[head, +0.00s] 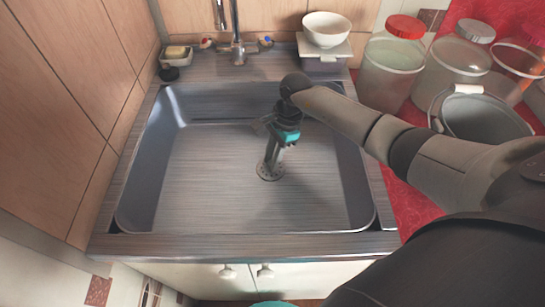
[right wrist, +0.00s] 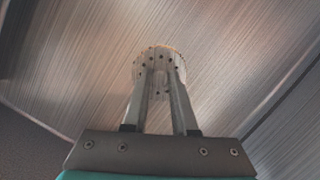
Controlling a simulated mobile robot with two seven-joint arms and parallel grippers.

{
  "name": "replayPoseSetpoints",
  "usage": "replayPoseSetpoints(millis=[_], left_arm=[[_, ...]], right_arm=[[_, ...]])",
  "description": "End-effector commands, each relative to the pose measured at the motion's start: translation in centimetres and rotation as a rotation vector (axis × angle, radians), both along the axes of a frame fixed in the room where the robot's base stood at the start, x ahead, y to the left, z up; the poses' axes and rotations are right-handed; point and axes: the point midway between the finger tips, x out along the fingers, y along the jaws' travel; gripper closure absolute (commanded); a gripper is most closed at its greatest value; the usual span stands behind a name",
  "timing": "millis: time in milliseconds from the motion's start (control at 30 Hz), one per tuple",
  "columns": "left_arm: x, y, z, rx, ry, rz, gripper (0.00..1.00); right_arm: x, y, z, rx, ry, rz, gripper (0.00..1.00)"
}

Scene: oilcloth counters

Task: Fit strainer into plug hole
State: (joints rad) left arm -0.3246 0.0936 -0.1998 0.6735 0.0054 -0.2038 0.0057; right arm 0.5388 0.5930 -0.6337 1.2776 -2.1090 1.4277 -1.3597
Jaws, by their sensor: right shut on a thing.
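The strainer (head: 268,174) is a small round, light metal piece with holes, low over the sink floor. In the right wrist view the strainer (right wrist: 158,62) shows as a perforated round top at the fingertips. My right gripper (head: 271,160) points down into the sink basin and is shut on the strainer; its two fingers (right wrist: 159,88) close in on it in the wrist view. I cannot tell whether the strainer touches the sink floor. The plug hole is not visible; the strainer and fingers may hide it. My left gripper is not in view.
The metal sink (head: 170,190) has raised walls around my right gripper, with bare floor to the left. A tap (head: 236,45) stands at the back. A white bowl (head: 326,28), glass jars (head: 392,65) and a grey bucket (head: 480,115) stand behind and right.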

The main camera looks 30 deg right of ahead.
Motion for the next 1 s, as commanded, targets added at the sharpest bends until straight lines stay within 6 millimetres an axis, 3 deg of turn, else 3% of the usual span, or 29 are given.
replayPoseSetpoints(millis=[233, 267, 533, 1000], left_arm=[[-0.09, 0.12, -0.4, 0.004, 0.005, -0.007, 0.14], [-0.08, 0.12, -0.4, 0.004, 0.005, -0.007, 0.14], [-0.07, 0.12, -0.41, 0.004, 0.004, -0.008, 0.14], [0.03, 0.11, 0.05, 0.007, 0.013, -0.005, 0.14]], right_arm=[[0.02, 0.02, -0.36, 0.0, -0.001, 0.0, 1.0], [0.02, 0.02, -0.37, 0.001, -0.001, 0.0, 0.71], [0.01, 0.04, -0.43, 0.001, 0.0, 0.0, 0.4], [0.01, 0.02, 0.39, 0.0, 0.0, 0.0, 0.39]])
